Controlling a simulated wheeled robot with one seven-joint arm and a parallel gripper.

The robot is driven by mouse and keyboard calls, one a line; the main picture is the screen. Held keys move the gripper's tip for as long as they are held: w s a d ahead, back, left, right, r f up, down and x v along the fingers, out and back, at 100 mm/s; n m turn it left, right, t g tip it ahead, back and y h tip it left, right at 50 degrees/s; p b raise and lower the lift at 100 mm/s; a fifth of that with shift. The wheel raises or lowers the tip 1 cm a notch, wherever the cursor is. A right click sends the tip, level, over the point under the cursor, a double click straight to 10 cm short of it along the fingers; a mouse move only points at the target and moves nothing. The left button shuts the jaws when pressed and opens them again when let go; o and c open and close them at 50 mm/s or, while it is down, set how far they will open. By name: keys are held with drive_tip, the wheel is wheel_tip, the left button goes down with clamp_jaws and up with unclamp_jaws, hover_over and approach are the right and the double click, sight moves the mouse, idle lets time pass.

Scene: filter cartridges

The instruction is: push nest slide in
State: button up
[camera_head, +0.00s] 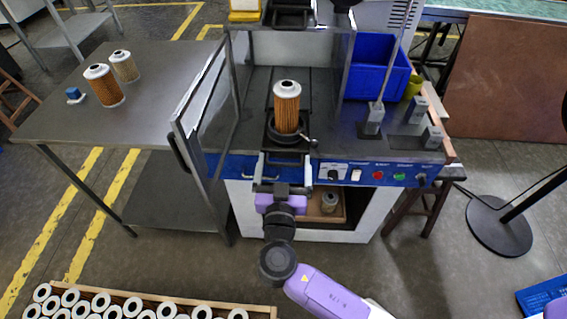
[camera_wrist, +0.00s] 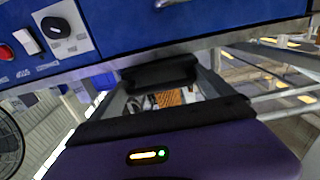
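The nest (camera_head: 290,139) is a dark round holder on the machine's bed, near the front edge. An orange pleated filter cartridge (camera_head: 287,103) with a pale top stands upright in it. A dark lever with a knob (camera_head: 313,142) sticks out to its right. A pale bracket-like frame (camera_head: 261,168) projects over the front panel below the nest. My gripper (camera_head: 283,187) is at the near end of this frame, in front of the machine. In the wrist view a dark block (camera_wrist: 160,72) lies between two grey bars ahead of my purple hand. I cannot tell whether my fingers are open or shut.
The blue front panel (camera_head: 398,178) carries a knob and buttons. A clear guard (camera_head: 205,105) stands left of the nest, a blue bin (camera_head: 376,68) behind right. A side table (camera_head: 140,75) holds two cartridges. A crate (camera_head: 150,297) of cartridges lies in front. A cartridge (camera_head: 329,202) sits below.

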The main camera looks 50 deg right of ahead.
sight(284, 146)
drive_tip(key=shift+w+a, duration=0.1)
drive_tip(key=c, duration=1.1)
drive_tip(key=b+x, duration=0.4)
drive_tip(key=x, duration=0.4)
drive_tip(key=shift+w+f+b, duration=0.1)
drive_tip(key=shift+w+b, duration=0.25)
drive_tip(key=shift+w+d, duration=0.2)
drive_tip(key=shift+d, duration=0.1)
drive_tip(key=o, duration=1.8)
drive_tip(key=shift+c, duration=0.2)
drive_tip(key=shift+s, duration=0.1)
drive_tip(key=shift+b+v, duration=0.6)
drive_tip(key=shift+v, duration=3.25)
